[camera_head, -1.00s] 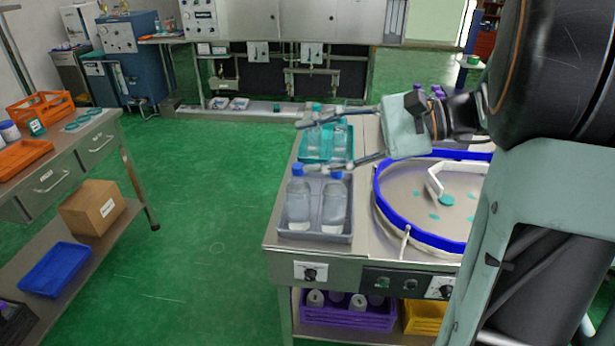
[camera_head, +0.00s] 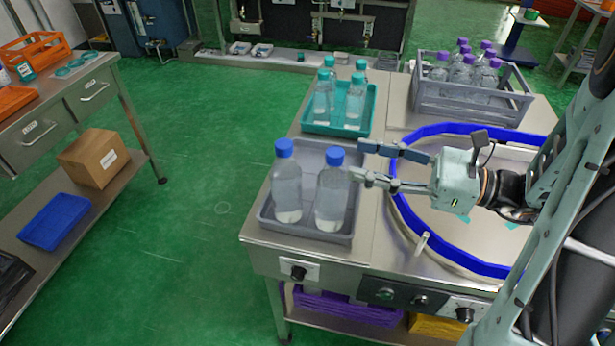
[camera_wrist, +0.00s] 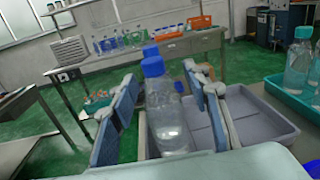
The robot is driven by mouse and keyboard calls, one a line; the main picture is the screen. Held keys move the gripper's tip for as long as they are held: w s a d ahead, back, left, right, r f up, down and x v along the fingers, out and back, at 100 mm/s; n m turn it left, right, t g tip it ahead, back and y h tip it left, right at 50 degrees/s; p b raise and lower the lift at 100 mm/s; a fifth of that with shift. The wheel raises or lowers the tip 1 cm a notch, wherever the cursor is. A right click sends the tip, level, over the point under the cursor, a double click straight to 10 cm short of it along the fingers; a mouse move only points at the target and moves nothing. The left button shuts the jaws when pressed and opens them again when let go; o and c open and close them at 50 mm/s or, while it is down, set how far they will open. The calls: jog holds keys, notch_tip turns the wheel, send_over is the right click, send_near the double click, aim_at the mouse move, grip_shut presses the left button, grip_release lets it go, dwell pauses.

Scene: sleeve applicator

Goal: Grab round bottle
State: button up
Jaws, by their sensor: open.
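Two clear bottles with blue caps stand upright in a grey tray (camera_head: 304,234): a left one (camera_head: 287,185) and a right one (camera_head: 331,195). Both look round-bodied. My gripper (camera_head: 358,161) is open and empty just right of the right bottle, with its fingers pointing left at it around cap and shoulder height. In the wrist view that bottle (camera_wrist: 168,120) shows between the two spread fingers (camera_wrist: 165,105). The other blue-capped bottle is mostly hidden behind it. I see no contact between fingers and bottle.
A teal tray (camera_head: 337,129) with several teal-capped bottles (camera_head: 324,97) stands behind the grey tray. A grey crate (camera_head: 472,108) of purple-capped bottles stands at the back right. A blue-rimmed round table (camera_head: 407,218) lies under my arm.

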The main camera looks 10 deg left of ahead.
jog(key=g, duration=0.1)
send_near(292, 144)
jog(key=a, duration=0.2)
jog(key=a+f, duration=0.1)
jog(key=a, duration=0.1)
jog(key=shift+s+a, duration=0.2)
jog(key=shift+a, duration=0.1)
jog(key=shift+w+a+r, duration=0.1)
jog(key=shift+w+a, duration=0.1)
jog(key=shift+a, duration=0.7)
jog(key=shift+w+a, duration=0.25)
jog(key=shift+a, duration=0.65)
jog(key=shift+w+a, duration=0.2)
jog(key=shift+a, duration=0.65)
jog(key=shift+c, duration=0.2)
grip_shut()
